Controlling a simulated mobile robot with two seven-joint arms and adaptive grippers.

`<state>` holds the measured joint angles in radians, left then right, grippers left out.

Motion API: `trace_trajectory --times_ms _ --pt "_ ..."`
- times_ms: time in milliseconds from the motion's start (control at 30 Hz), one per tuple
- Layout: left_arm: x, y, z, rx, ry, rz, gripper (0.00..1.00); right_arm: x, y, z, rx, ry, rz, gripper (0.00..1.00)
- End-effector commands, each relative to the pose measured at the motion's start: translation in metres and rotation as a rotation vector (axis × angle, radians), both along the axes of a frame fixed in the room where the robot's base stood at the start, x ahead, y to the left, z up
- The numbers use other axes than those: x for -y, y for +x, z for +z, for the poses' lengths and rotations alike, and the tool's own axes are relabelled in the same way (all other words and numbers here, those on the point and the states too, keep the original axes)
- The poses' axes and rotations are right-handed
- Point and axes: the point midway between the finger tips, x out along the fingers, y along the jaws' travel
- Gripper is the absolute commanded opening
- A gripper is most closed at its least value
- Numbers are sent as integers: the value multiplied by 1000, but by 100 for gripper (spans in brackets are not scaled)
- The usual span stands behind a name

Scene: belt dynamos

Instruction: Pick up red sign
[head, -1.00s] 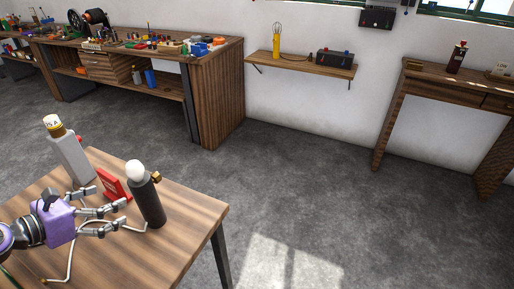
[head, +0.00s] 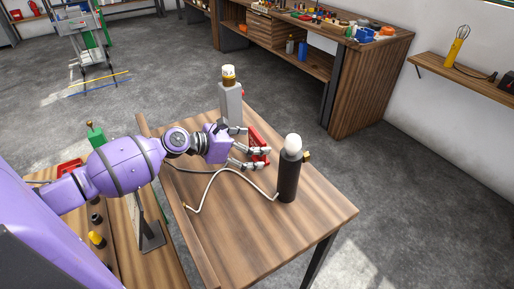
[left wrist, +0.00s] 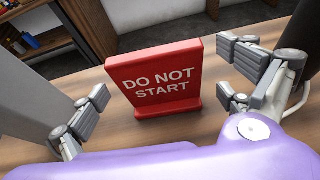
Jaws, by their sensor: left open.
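The red sign (head: 259,137) stands upright on the wooden table, between a grey post with a yellow-topped cap (head: 231,100) and a black cylinder with a white bulb (head: 289,175). In the left wrist view the red sign (left wrist: 155,72) faces me and reads "DO NOT START". My left gripper (head: 255,150) is open and empty right at the sign. In the left wrist view the fingers of my left gripper (left wrist: 163,92) are spread on either side of it, with visible gaps. The gripper partly hides the sign in the head view. My right gripper is not in view.
A white cable (head: 212,180) lies across the wooden table (head: 315,215) in front of the gripper. The table's front right is clear. A second work surface with small items (head: 96,237) is at left. A cluttered workbench (head: 370,70) stands behind across open floor.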

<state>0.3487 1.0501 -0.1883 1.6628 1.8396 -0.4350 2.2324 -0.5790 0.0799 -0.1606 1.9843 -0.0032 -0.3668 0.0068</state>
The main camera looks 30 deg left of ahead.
Motion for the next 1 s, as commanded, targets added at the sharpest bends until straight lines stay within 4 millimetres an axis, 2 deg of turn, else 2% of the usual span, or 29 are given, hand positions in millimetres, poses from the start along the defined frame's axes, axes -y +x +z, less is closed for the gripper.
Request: trace_trajectory --times_ms 133,400,800,1000 --pt "7 12 -6 1 0 2 96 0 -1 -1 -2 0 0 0" --pt "9 13 -7 -1 1 1 95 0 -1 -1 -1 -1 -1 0" --pt "9 13 -7 0 0 1 43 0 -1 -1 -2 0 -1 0" --pt "8 13 -6 2 1 1 43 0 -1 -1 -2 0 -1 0"
